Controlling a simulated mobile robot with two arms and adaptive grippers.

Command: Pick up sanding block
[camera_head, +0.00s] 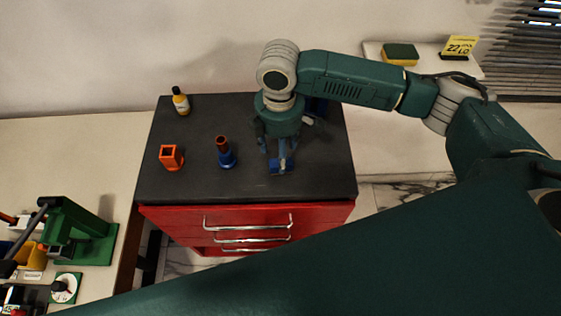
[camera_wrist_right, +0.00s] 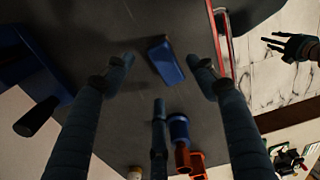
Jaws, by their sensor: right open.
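A small blue block, which I take for the sanding block (camera_head: 274,169), lies on the dark top of a red drawer cabinet, partly hidden by my right gripper (camera_head: 279,158) in the head view. In the right wrist view the blue block (camera_wrist_right: 165,61) lies between the spread fingertips of my right gripper (camera_wrist_right: 160,72). The fingers are open and point down around it, with gaps on both sides. A teal hand, apparently my left gripper (camera_wrist_right: 292,46), shows in the right wrist view over the floor, fingers spread.
An orange square holder (camera_head: 171,157) and a blue-and-brown cylinder (camera_head: 225,153) stand left of the gripper. A yellow bottle (camera_head: 181,101) stands at the back left. A dark blue object (camera_head: 318,106) is partly hidden behind the gripper. A green-and-yellow sponge (camera_head: 400,54) lies on the back ledge.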

